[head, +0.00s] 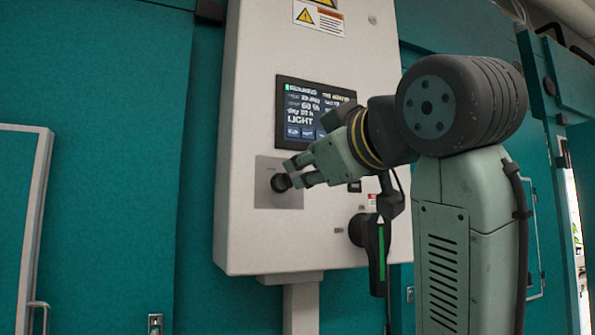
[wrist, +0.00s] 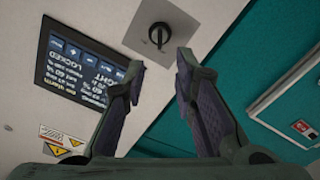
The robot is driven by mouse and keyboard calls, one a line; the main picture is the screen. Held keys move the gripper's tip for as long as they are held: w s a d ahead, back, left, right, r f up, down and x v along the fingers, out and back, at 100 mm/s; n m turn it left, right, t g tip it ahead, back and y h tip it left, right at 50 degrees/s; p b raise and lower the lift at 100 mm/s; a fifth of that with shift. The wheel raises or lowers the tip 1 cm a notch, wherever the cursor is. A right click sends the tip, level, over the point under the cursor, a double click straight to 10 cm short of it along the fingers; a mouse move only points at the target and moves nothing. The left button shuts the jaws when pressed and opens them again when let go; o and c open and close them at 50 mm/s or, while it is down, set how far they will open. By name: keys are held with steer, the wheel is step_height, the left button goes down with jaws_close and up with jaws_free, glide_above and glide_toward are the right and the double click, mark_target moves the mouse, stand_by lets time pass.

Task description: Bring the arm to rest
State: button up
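My gripper (head: 298,173) is at the front of a pale control box (head: 245,110), beside a small black knob (head: 281,182) on a grey square plate. In the wrist view my gripper (wrist: 160,62) is open, with nothing between its fingers. The knob (wrist: 159,35) shows there just beyond the fingertips, roughly in line with the gap and apart from them. My arm reaches in from the right, bent at a dark round joint.
A lit screen (head: 292,100) sits above the knob; it shows upside down in the wrist view (wrist: 70,68). A black handle with a green stripe (head: 380,250) sits at lower right. Teal chamber doors (head: 110,90) flank the box. A door handle (head: 38,312) is at lower left.

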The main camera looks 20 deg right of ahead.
steer(key=shift+s, duration=1)
steer(key=shift+w, duration=0.1)
